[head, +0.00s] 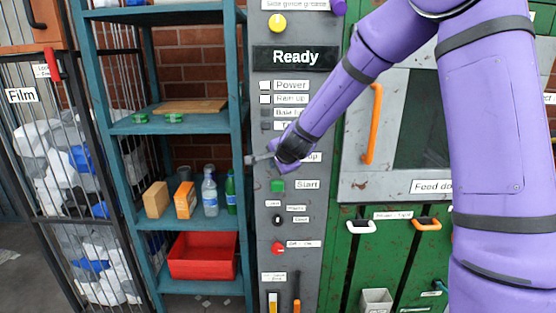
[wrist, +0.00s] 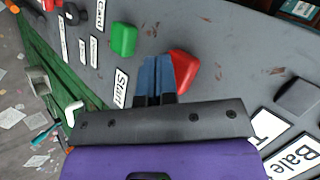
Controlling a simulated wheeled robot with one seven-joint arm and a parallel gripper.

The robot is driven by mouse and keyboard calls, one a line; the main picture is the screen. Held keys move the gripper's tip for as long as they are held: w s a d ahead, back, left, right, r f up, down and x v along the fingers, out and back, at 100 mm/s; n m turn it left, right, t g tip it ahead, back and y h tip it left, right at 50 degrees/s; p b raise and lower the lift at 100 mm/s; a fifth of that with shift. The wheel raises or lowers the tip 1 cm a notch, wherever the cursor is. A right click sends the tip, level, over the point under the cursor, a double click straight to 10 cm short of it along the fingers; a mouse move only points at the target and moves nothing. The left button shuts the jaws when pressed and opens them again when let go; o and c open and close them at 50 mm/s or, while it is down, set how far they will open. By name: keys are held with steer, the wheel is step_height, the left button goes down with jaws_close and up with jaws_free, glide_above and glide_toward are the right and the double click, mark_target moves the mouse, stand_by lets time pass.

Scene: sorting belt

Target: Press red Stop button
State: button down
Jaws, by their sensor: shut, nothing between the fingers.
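The red Stop button (wrist: 184,70) shows in the wrist view just right of my fingertips, its left side partly hidden by them. I cannot tell whether they touch it. My gripper (wrist: 157,64) is shut and empty, its fingers pointing at the grey panel. In the head view my gripper (head: 252,160) is in front of the panel, above the green Start button (head: 277,185). There it hides the Stop button and most of its label, of which only "op" shows. The green button also shows in the wrist view (wrist: 122,38), to the upper left of the red one.
The grey control panel (head: 262,215) has a "Ready" display (head: 295,57), several small switches and another red button (head: 278,248) lower down. A teal shelf (head: 150,126) stands close on the left. A green machine (head: 335,265) with an orange handle (head: 372,125) is on the right.

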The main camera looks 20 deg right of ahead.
steer(key=shift+w+d, duration=0.1)
steer(key=shift+w, duration=0.25)
steer(key=shift+s, duration=0.15)
stand_by(0.3)
steer(key=shift+s+a, duration=0.35)
steer(key=shift+s, duration=0.55)
steer(key=s+a, duration=0.2)
steer(key=s, duration=0.3)
steer(key=shift+s, duration=0.4)
stand_by(1.9)
